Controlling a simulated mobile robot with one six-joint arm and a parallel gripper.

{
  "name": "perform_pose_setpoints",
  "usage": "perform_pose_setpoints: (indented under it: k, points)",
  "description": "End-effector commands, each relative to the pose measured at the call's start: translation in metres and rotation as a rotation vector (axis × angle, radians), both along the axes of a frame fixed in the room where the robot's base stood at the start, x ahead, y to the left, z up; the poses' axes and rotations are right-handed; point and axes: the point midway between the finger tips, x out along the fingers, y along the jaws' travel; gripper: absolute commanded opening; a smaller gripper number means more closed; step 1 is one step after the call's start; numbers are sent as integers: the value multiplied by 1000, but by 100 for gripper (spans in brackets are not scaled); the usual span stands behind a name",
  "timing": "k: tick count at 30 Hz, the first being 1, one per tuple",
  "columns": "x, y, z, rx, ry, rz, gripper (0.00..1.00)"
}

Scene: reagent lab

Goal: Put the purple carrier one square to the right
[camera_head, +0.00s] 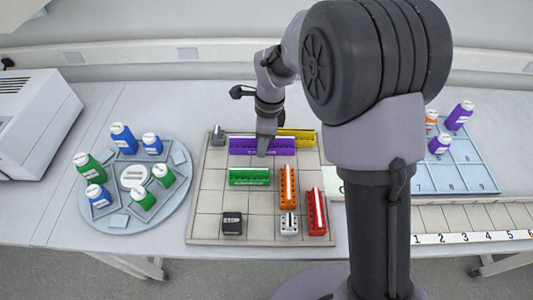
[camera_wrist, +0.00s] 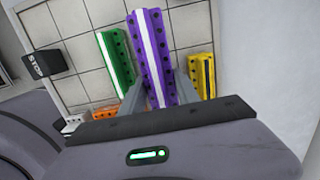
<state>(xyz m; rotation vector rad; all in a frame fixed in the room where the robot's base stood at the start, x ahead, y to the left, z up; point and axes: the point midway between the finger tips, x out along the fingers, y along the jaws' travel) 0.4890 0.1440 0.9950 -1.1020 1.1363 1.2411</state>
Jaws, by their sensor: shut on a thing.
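The purple carrier (camera_head: 240,145) is a long block with a white stripe and dark holes, lying left to right near the back of the gridded board (camera_head: 210,190). My gripper (camera_head: 263,150) reaches down onto its middle. In the wrist view the purple carrier (camera_wrist: 150,50) sits between the two grey fingers of my gripper (camera_wrist: 160,95), which are shut on it. Whether it rests on the board or hangs just above it, I cannot tell. The yellow carrier (camera_head: 303,137) is close by at its right and behind; it also shows in the wrist view (camera_wrist: 203,72).
The green carrier (camera_head: 249,177) lies in front of the purple one. Orange (camera_head: 287,185), red (camera_head: 316,212) and white (camera_head: 289,223) carriers and a black STOP block (camera_head: 232,223) stand nearer. A small grey piece (camera_head: 217,135) is at the back left corner.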

Motion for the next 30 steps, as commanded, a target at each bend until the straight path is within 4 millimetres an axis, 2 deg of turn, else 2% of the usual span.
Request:
perform_pose_setpoints:
  k: [1,6,17,18,21,30]
  points:
    - [0,0,-13,0,0,-1,0]
    - [0,-1,-48,0,0,0,0]
    - [1,0,-52,1,-2,-1,0]
    - [0,-1,-52,0,-2,-1,42]
    - [0,-1,-51,0,-2,0,60]
    - [1,-1,-49,0,-2,0,60]
